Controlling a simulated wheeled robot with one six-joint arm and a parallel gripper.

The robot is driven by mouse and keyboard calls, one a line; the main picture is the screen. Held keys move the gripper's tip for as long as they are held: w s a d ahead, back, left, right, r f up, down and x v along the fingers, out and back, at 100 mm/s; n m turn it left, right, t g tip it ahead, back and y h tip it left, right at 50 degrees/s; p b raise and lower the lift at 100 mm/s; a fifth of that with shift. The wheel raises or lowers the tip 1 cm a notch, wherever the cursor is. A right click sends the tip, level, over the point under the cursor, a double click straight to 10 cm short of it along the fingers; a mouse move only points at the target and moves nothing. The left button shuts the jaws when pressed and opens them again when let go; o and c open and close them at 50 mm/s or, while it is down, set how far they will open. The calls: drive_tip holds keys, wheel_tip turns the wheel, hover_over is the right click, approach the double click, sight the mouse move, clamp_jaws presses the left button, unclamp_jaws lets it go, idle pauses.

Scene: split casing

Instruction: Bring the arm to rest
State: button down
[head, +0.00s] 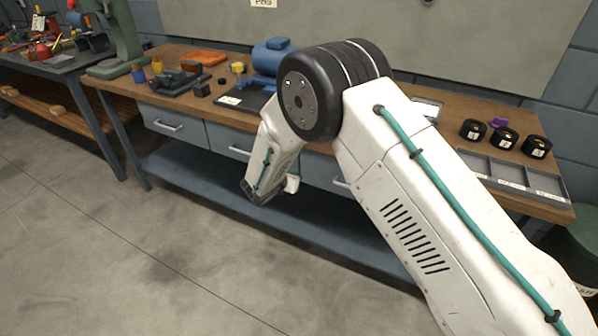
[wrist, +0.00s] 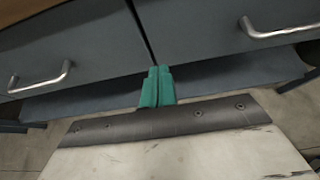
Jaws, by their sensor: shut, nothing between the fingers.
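My white arm with a black joint and a teal cable fills the right middle of the head view. Its forearm hangs down in front of the workbench. In the wrist view my gripper (wrist: 158,72) has its two teal fingers together, with nothing held. The fingers point toward the bench drawers and the lower shelf, apart from them as far as I can tell. In the head view the fingers are hidden behind the forearm's end.
The wooden workbench (head: 140,86) carries a blue motor-like casing (head: 270,55), several small parts, black round pieces (head: 473,130) and a grey divided tray (head: 508,172). Drawer handles (wrist: 285,30) stick out near my gripper. The concrete floor (head: 110,250) in front is clear.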

drive_tip(key=v, duration=0.8)
drive_tip(key=s+d+r+m+g+h, duration=0.1)
drive_tip(key=s+d+r+m+g, duration=0.2)
drive_tip(key=s+d+r+m, duration=0.3)
drive_tip(key=s+d+r+m+g+h, duration=0.1)
drive_tip(key=s+d+r+m+g, duration=0.3)
drive_tip(key=d, duration=0.5)
drive_tip(key=s+d+r+m+g+h, duration=0.1)
drive_tip(key=s+d+r+m+g, duration=0.2)
drive_tip(key=s+d+r+m, duration=0.3)
drive_tip(key=s+d+r+m+y, duration=0.2)
drive_tip(key=s+d+r+m, duration=0.2)
drive_tip(key=s, duration=0.4)
drive_tip(key=s+d+r+m+y, duration=0.3)
drive_tip(key=s+d+r+m, duration=0.2)
drive_tip(key=s, duration=0.3)
drive_tip(key=s+d+r+m+y, duration=0.2)
drive_tip(key=s+d+r+m, duration=0.3)
drive_tip(key=s+m, duration=0.1)
drive_tip(key=shift+s+d+r+y, duration=0.2)
drive_tip(key=shift+s+d+y, duration=0.15)
drive_tip(key=shift+s, duration=0.55)
